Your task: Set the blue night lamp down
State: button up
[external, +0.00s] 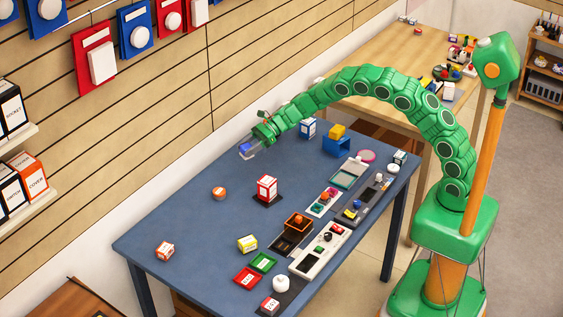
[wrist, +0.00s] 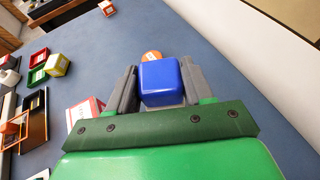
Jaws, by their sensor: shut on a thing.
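The blue night lamp (wrist: 161,80) is a rounded blue block with a pale lower part. In the wrist view it sits between the two grey fingers of my gripper (wrist: 158,72), which is shut on it. In the external view the blue lamp (external: 245,148) shows at the end of my green arm, held by my gripper (external: 249,149) over the far left side of the blue table (external: 205,235). It appears to be above the tabletop; the exact gap is hard to tell. The fingers hide its sides.
An orange round item (external: 219,193) lies on the table below my gripper. A red and white box (external: 267,188) stands to its right. A white and blue box (external: 308,128) stands toward the back. Trays and small boxes crowd the right edge; the left middle is mostly clear.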

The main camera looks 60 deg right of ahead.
jog(key=w+f, duration=0.2)
jog(key=w+a+f, duration=0.1)
jog(key=w+f, duration=0.1)
jog(key=w+a+f, duration=0.1)
jog(key=w+f, duration=0.1)
jog(key=w, duration=0.1)
jog(key=shift+a, duration=0.25)
jog(key=shift+w+a+f, duration=0.15)
jog(key=shift+w+f, duration=0.15)
jog(key=shift+w, duration=0.15)
jog(key=shift+w+a+f, duration=0.15)
jog(key=shift+w+f, duration=0.3)
jog(key=shift+f, duration=1.65)
jog(key=shift+f, duration=0.2)
jog(key=o, duration=1)
jog(key=shift+o, duration=0.2)
jog(key=shift+r, duration=0.1)
